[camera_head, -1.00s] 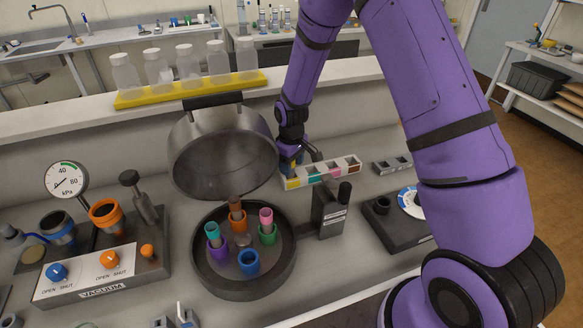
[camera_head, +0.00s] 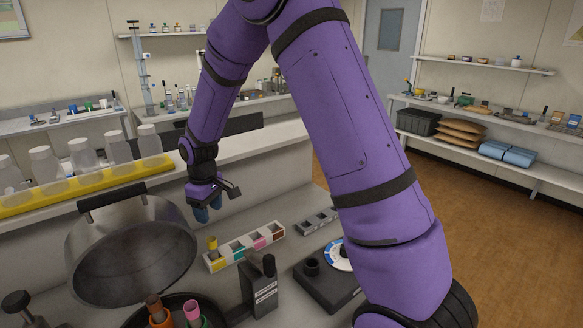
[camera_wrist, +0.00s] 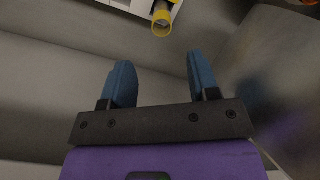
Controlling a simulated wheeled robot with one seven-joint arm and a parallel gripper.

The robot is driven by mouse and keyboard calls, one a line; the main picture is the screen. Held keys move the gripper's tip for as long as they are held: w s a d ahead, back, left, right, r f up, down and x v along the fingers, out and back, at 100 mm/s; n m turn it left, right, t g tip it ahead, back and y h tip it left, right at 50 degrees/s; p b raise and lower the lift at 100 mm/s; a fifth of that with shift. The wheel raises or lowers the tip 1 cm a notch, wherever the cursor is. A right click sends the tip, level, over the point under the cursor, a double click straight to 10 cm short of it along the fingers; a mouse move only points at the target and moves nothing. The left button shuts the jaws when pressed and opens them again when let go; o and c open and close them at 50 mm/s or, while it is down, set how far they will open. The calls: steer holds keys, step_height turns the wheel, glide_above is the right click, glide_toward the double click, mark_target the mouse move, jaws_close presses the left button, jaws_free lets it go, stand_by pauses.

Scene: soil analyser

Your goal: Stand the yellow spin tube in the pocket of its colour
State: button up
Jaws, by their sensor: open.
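The yellow spin tube (camera_head: 213,243) stands in the leftmost pocket of the white rack (camera_head: 242,258), the pocket with the yellow mark. Its top sticks up above the rack, and it looks upright. In the wrist view the tube (camera_wrist: 162,22) shows its round open end beyond my fingertips, at the edge of the rack (camera_wrist: 137,5). My gripper (camera_head: 207,212) is open and empty, above and slightly left of the tube, apart from it. Its two blue fingers (camera_wrist: 159,70) are spread with nothing between them. The other pockets are marked teal, pink and brown.
The steel centrifuge lid (camera_head: 132,255) stands raised to the left, over the bowl with brown and pink tubes (camera_head: 193,313). A dark labelled block (camera_head: 260,287) stands in front of the rack. Bottles in a yellow tray (camera_head: 90,186) line the ledge behind. A small grey rack (camera_head: 317,221) is right.

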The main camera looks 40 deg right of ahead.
steer(key=s+d+r+m+t, duration=0.1)
steer(key=s+d+r+m, duration=0.1)
steer(key=s+r, duration=0.65)
steer(key=s+d+r+m+t, duration=0.1)
steer(key=s+d+r+t, duration=0.1)
steer(key=s+r, duration=0.65)
steer(key=s+d+r+m+t, duration=0.1)
steer(key=s+r, duration=0.3)
steer(key=s, duration=0.4)
steer(key=s+d+r+m+t, duration=0.1)
steer(key=s+r, duration=0.3)
steer(key=s, duration=0.4)
steer(key=shift+d+m, duration=0.2)
steer(key=shift+m, duration=0.6)
steer(key=shift+r, duration=0.1)
steer(key=shift+c, duration=0.4)
